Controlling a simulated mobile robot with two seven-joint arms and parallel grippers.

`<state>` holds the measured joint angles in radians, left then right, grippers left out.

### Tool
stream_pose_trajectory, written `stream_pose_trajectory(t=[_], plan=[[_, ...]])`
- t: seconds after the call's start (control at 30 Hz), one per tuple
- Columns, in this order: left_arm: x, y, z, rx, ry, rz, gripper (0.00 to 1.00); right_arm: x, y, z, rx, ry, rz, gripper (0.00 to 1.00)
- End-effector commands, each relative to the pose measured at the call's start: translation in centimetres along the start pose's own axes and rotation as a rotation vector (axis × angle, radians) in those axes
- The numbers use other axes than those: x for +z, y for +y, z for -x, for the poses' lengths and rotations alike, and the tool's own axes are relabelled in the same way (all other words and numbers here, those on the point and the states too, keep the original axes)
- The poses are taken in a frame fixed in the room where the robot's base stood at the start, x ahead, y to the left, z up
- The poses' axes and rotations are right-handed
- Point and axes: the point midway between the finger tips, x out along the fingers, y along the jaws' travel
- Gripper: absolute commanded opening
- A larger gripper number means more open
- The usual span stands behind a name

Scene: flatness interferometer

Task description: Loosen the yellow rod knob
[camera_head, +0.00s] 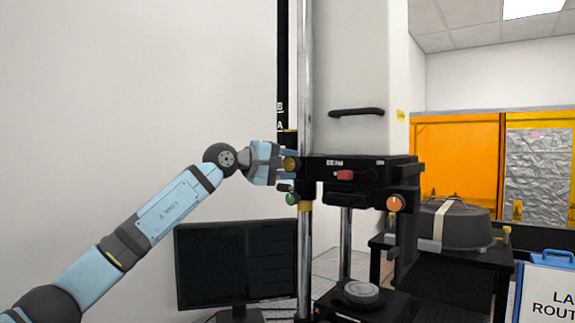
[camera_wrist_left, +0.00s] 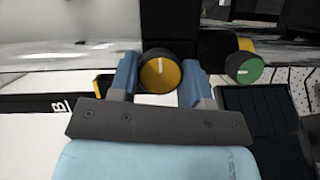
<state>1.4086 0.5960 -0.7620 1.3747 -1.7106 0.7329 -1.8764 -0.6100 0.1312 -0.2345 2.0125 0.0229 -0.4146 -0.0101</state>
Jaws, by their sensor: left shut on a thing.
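The yellow rod knob (camera_head: 291,163) sits on the left side of the black carriage, by the chrome rod (camera_head: 306,90). In the left wrist view the knob (camera_wrist_left: 161,73) is a yellow disc with a white line running almost upright. My left gripper (camera_head: 284,163) reaches it from the left. Its two blue fingers (camera_wrist_left: 161,76) stand on either side of the knob and are shut on it. The fingers hide part of the knob's edge in the head view. My right gripper is in neither view.
A green knob (camera_head: 292,198) sits just below, also in the wrist view (camera_wrist_left: 244,68). The carriage (camera_head: 325,167) also bears a red knob (camera_head: 345,175) and an orange knob (camera_head: 396,203). A monitor (camera_head: 236,264) stands below my arm. The wall side at left is clear.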

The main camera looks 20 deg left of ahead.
Motion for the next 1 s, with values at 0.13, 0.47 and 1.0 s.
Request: stream_pose_trajectory(t=[0.13,0.47,1.0], plan=[[0.0,0.0,0.0,-0.001,0.0,0.0,0.69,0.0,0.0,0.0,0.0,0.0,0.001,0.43],[0.0,-0.1,0.3,0.0,0.001,0.0,0.69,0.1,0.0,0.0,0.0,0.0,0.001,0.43],[-0.1,-0.3,10.7,-0.001,0.003,0.0,0.69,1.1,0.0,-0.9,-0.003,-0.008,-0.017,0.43]])
